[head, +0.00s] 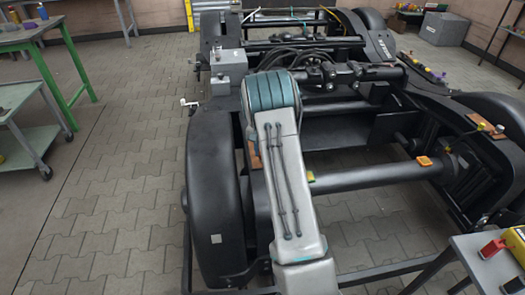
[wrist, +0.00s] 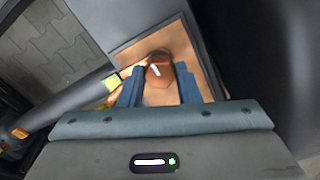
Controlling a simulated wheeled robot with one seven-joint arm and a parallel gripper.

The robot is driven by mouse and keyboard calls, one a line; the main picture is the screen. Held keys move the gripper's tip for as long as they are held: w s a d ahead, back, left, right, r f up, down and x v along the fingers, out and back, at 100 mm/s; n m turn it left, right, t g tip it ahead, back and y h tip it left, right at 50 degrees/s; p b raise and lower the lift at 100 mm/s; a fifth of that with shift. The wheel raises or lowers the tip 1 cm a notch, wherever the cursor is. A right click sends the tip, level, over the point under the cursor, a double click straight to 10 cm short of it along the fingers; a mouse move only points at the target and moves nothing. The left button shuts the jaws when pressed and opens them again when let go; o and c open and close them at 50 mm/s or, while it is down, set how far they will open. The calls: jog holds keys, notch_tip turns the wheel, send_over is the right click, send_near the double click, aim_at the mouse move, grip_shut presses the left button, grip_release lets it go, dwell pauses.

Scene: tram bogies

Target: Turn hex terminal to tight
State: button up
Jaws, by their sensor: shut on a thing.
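The hex terminal (wrist: 158,72) is a copper-brown hexagonal head on a flat copper-coloured plate (wrist: 138,52), seen in the wrist view. My gripper (wrist: 158,86) has its two blue fingers on either side of the hex terminal and is shut on it. In the head view a brown strip of the plate (head: 254,155) shows beside my arm on the near left of the bogie. My arm hides the hex terminal and my gripper there. I cannot tell from these frames how tight the hex terminal is.
The black bogie frame (head: 340,130) and its wheel (head: 212,190) surround the work area. A dark axle tube (head: 365,175) with an orange block (head: 424,161) runs to the right. A grey table (head: 490,265) stands at the near right.

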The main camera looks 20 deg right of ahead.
jog(key=o, duration=1)
notch_tip(320, 180, up, 14)
jog(key=shift+f+p, duration=0.1)
jog(key=shift+p, duration=0.5)
